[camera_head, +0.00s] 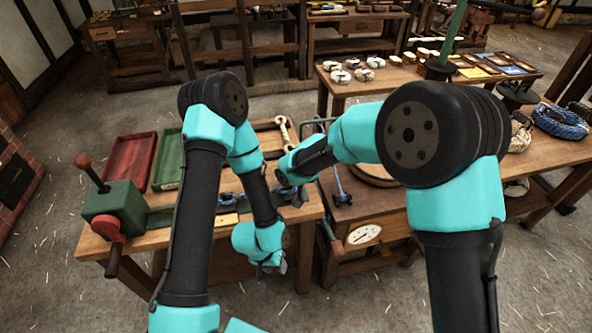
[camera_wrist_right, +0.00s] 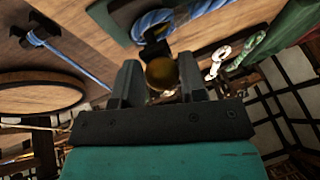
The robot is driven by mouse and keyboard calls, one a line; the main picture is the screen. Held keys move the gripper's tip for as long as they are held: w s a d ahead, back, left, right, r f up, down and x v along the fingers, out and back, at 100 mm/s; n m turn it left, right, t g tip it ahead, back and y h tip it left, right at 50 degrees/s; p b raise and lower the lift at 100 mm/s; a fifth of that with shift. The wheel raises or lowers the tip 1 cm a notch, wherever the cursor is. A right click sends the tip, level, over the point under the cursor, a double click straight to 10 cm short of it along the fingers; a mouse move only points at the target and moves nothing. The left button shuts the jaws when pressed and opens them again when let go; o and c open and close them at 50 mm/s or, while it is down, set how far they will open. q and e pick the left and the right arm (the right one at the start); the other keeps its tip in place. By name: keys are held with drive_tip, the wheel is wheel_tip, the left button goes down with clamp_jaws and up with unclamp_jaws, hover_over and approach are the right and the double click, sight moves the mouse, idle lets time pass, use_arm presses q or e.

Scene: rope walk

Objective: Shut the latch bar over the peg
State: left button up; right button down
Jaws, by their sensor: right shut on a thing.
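In the right wrist view my right gripper (camera_wrist_right: 161,82) has its two fingers on either side of a round brass knob (camera_wrist_right: 161,72) and is shut on it. A short black piece (camera_wrist_right: 153,44) stands just behind the knob, probably part of the latch; the bar's full shape and the peg cannot be made out. A blue rope (camera_wrist_right: 172,20) runs close behind it. In the head view my right arm reaches left over the bench and hides most of the latch area. My left gripper (camera_head: 277,267) hangs low at the bench's front edge; its finger opening is unclear.
A green machine with a red-handled crank (camera_head: 112,210) stands at the bench's left end. Red (camera_head: 128,163) and green (camera_head: 167,160) trays lie behind it. In the wrist view, a round wooden board (camera_wrist_right: 40,92) and a blue rope on a dark hook (camera_wrist_right: 38,37) are at left.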

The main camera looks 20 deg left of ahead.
drive_tip(key=shift+s+d+f, duration=0.1)
drive_tip(key=shift+s+f, duration=0.15)
drive_tip(key=shift+f, duration=0.2)
drive_tip(key=shift+s+f, duration=0.2)
drive_tip(key=shift+f, duration=0.45)
drive_tip(key=c, duration=1)
unclamp_jaws()
drive_tip(key=shift+o, duration=1.2)
drive_tip(key=shift+w+r, duration=0.1)
drive_tip(key=shift+r, duration=0.05)
drive_tip(key=shift+r, duration=0.1)
drive_tip(key=v, duration=1.7)
drive_tip(key=shift+r, duration=0.2)
